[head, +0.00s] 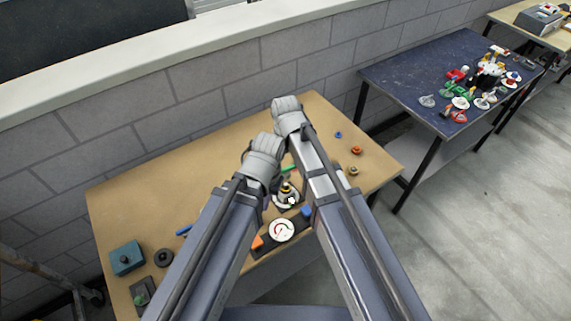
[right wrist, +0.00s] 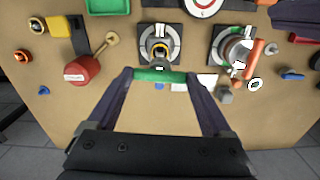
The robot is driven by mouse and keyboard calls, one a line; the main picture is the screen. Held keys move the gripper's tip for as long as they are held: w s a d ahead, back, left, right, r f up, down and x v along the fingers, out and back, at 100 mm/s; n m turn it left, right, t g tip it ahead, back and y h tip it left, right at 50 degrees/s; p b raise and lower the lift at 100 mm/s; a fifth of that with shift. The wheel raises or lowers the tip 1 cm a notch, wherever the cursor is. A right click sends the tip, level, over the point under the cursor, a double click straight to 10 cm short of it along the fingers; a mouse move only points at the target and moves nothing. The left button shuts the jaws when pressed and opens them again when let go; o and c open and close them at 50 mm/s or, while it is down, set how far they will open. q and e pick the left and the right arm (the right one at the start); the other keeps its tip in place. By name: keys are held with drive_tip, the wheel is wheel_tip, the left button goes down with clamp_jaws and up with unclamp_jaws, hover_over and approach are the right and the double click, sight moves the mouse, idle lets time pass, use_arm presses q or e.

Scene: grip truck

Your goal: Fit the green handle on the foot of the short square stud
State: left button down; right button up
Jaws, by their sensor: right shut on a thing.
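My right gripper (right wrist: 160,78) is shut on the green handle (right wrist: 160,75), a short bar held crosswise between its fingertips in the right wrist view. A bit of the handle (head: 289,168) also shows in the head view. Just beyond it in the right wrist view, a stud with a yellow collar and dark top (right wrist: 159,48) stands on a black plate with a white disc. I cannot tell whether handle and stud touch, or see the stud's foot clearly. My left gripper (head: 262,158) is over the table in the head view; its fingertips are hidden.
A second black plate (right wrist: 220,38) with a rounded grey part stands to the right in the right wrist view. A red knob (right wrist: 82,72) lies left. A white dial (head: 282,230) and a teal box (head: 127,257) are on the tan table. A blue table (head: 395,75) stands apart.

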sight(286, 171)
drive_tip(key=shift+f+b, duration=1.55)
drive_tip(key=shift+f, duration=0.35)
drive_tip(key=shift+f, duration=0.1)
drive_tip(key=shift+f+b, duration=0.45)
drive_tip(key=shift+b, duration=0.1)
drive_tip(key=shift+f, duration=0.15)
drive_tip(key=shift+f+b, duration=0.3)
drive_tip(key=shift+b, duration=0.15)
drive_tip(key=shift+f+b, duration=0.5)
idle(0.9)
drive_tip(key=o, duration=1.2)
drive_tip(key=shift+r, duration=0.15)
